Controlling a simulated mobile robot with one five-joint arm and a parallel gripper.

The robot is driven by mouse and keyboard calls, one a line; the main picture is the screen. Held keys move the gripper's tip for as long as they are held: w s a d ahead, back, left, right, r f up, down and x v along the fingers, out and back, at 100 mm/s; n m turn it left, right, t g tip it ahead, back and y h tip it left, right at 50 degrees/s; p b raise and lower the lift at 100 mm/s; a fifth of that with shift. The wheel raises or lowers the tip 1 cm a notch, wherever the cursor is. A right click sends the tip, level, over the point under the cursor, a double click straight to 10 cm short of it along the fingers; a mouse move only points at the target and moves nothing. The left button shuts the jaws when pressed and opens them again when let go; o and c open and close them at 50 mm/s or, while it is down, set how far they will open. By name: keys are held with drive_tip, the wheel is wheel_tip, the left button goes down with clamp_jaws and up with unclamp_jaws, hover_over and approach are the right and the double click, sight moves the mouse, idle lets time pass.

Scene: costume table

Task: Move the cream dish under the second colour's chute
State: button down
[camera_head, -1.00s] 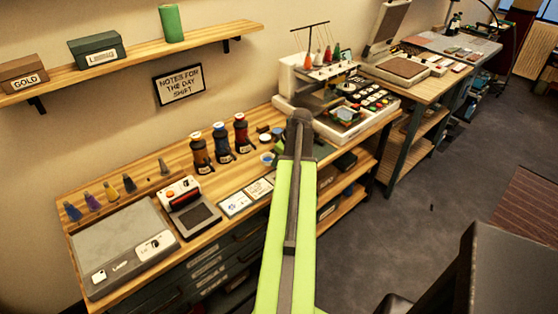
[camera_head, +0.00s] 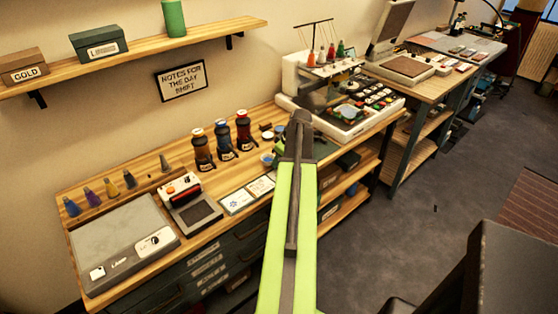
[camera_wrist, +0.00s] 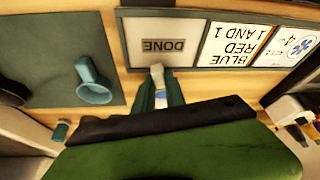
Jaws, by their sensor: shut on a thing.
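My gripper (camera_wrist: 160,95) is shut on a small pale thing (camera_wrist: 157,71), which I take for the cream dish; the fingers hide most of it. It is in front of a card reading DONE (camera_wrist: 165,45). In the head view my arm hides the gripper's jaws. Three dispensers with dark spouts stand on the bench: an orange-brown one (camera_head: 202,150), a blue one (camera_head: 222,140) and a red one (camera_head: 244,131).
An embroidery machine (camera_head: 335,100) stands behind my arm.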

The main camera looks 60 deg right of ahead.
sight(267, 155)
drive_tip(key=shift+w, duration=0.15)
drive_tip(key=shift+w+d+f, duration=0.1)
drive_tip(key=shift+w+d, duration=0.25)
drive_tip(key=shift+w, duration=0.65)
drive_tip(key=shift+w+d, duration=0.35)
drive_tip(key=shift+w, duration=0.6)
drive_tip(key=shift+w+d+f, duration=0.1)
drive_tip(key=shift+w+d, duration=0.25)
drive_tip(key=shift+w, duration=0.65)
drive_tip(key=shift+f+b, duration=0.6)
drive_tip(key=shift+b, duration=0.2)
drive_tip(key=c, duration=1.3)
unclamp_jaws()
wheel_tip(267, 155, up, 5)
drive_tip(key=p, duration=0.4)
drive_tip(key=shift+f+p, duration=0.1)
drive_tip(key=shift+p, duration=0.25)
drive_tip(key=shift+f, duration=0.1)
